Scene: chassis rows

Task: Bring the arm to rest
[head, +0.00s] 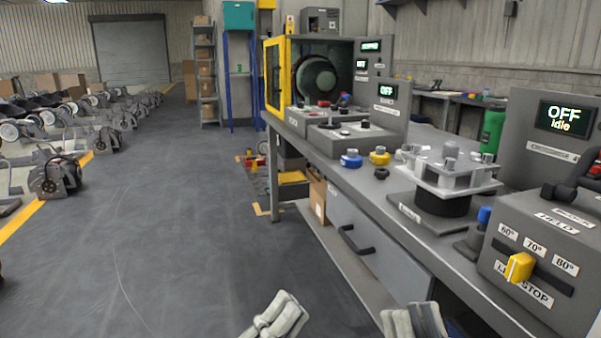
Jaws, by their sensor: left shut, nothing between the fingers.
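My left gripper (278,314) shows at the bottom edge of the head view, pale grey, with its fingers together and nothing between them. It is over the floor, left of the workbench (310,150). My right gripper (412,320) is at the bottom edge further right, in front of the bench's lower part. Only the upper ends of its fingers show, and I cannot tell whether they are apart. The rest of both arms is out of view.
The bench carries a grey machine with an "OFF Idle" screen (566,115), a yellow lever (519,267), a fixture plate (447,175) and a green bottle (492,130). A drawer handle (354,240) sticks out. Open floor (150,240) lies left; rows of chassis stand beyond.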

